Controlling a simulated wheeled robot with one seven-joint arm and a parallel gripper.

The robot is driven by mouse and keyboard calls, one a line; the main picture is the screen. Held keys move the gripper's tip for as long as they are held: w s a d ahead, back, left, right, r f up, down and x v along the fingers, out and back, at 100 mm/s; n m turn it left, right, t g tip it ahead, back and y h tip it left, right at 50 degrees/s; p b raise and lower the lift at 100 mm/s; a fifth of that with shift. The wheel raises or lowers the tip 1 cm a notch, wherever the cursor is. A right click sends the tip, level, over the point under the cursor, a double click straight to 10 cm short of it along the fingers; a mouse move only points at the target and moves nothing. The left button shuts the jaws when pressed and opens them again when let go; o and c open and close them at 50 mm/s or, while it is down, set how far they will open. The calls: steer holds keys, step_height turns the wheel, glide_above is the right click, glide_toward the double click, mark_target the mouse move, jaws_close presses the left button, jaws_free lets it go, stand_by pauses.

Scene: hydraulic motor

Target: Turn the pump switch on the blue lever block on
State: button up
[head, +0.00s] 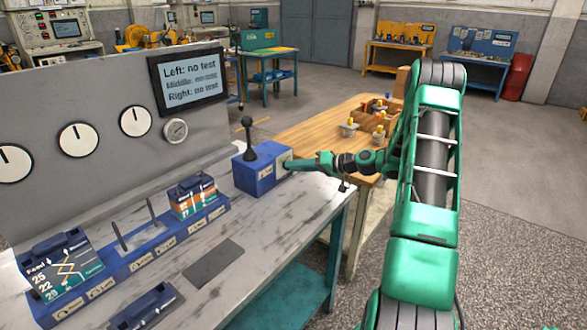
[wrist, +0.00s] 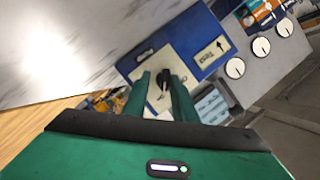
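The blue lever block (head: 255,178) stands on the workbench in the head view, with a black ball-topped lever (head: 248,135) upright on it. My gripper (head: 289,165) reaches its right side from the right. In the wrist view the block (wrist: 203,37) shows a pale panel with a small dark switch (wrist: 163,84). My gripper (wrist: 160,82) points at this panel, its two green fingers apart on either side of the switch. I cannot tell whether they touch it. The switch is hidden in the head view, and its on or off position is not clear.
A blue rail (head: 150,252) with upright cards and pins lies left of the block. A grey panel with dials and a screen (head: 188,80) reading "no test" stands behind. A wooden table (head: 290,138) with small parts is behind my arm.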

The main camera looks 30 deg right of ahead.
steer(key=shift+a+r, duration=0.35)
steer(key=shift+a, duration=0.1)
steer(key=v, duration=1.1)
steer(key=shift+d+f, duration=0.25)
steer(key=shift+f, duration=0.1)
steer(key=shift+w, duration=0.15)
